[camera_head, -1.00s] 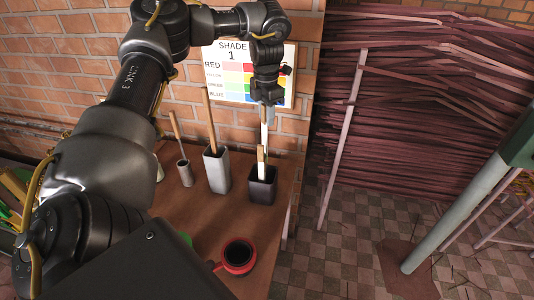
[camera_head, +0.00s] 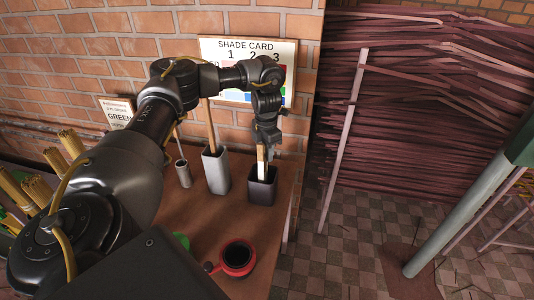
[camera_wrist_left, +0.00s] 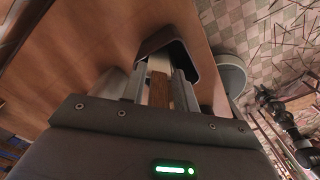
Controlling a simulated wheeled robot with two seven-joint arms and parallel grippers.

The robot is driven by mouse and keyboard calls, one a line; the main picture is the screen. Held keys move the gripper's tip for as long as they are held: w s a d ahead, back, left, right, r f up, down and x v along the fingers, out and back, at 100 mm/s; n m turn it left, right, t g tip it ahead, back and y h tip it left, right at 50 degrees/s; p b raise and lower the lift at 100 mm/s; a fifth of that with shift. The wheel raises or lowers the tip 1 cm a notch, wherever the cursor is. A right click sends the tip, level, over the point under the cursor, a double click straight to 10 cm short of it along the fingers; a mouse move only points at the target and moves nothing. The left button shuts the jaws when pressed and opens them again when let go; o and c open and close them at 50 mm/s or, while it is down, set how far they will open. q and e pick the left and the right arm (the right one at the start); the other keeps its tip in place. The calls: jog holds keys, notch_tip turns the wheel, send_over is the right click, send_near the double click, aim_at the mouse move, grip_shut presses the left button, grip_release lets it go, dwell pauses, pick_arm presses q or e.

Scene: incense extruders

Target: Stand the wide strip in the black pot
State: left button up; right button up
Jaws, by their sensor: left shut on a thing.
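The black pot (camera_head: 263,190) is a square dark pot near the right edge of the brown table. My left gripper (camera_head: 266,143) is just above it, pointing down, shut on a strip. The strip (camera_wrist_left: 158,90) shows brown between the fingers in the left wrist view. Below the fingers a pale strip part (camera_head: 261,168) reaches into the mouth of the pot. I cannot tell whether its lower end touches the bottom. The pot's open rim (camera_wrist_left: 150,43) also shows in the left wrist view, around the fingertips. My right gripper is not seen.
A grey pot (camera_head: 216,171) with a tall stick and a small grey cylinder (camera_head: 184,173) with a thin stick stand left of the black pot. A red mug (camera_head: 238,259) is in front. A shade card (camera_head: 220,50) hangs behind. The floor lies right of the table edge.

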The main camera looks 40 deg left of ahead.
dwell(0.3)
pick_arm(q)
jog(key=o, duration=1)
jog(key=shift+f, duration=0.2)
jog(key=shift+c, duration=0.2)
jog(key=shift+r, duration=0.1)
notch_tip(320, 180, up, 12)
jog(key=p, duration=0.2)
jog(key=shift+d, duration=0.1)
